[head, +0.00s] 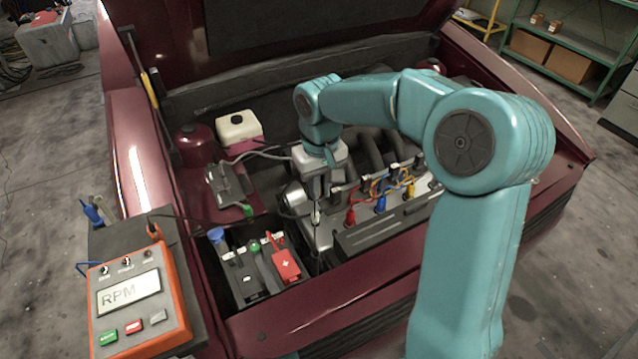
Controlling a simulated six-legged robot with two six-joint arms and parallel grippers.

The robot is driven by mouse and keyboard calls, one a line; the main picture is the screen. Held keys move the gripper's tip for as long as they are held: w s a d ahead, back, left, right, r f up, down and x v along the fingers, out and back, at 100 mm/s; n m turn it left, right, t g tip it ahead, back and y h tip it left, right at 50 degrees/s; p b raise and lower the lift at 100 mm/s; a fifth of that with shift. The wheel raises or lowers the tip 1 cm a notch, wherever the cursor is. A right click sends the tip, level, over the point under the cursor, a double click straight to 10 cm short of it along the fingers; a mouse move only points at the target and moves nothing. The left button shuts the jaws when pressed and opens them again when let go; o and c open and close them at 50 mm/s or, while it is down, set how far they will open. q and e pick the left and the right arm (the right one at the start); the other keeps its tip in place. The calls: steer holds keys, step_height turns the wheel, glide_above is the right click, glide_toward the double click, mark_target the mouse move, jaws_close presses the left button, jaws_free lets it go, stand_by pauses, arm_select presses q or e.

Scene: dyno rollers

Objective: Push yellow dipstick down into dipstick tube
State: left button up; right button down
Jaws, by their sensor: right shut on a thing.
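My right gripper (317,205) points straight down over the near left part of the engine. Its fingers are shut on a small piece that I take to be the top of the dipstick (316,217). Its yellow colour is not clear, as the fingers cover most of it. A thin dark line runs down below the fingertips; I cannot tell whether it is the dipstick rod or the tube. The tube's mouth cannot be made out. My left gripper is not in view.
The battery (255,268) with a red terminal cover (286,266) is just left of my right gripper. Red, blue and yellow plug leads (380,204) are on its right. An RPM meter (138,295) stands at the front left. The raised hood (270,25) is behind.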

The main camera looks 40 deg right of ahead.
steer(key=shift+w+f+b, duration=0.15)
steer(key=shift+f+b, duration=0.4)
steer(key=shift+f, duration=0.4)
steer(key=shift+f+b, duration=0.45)
steer(key=shift+f, duration=0.15)
step_height(320, 180, down, 22)
steer(key=b, duration=1)
steer(key=shift+b, duration=0.4)
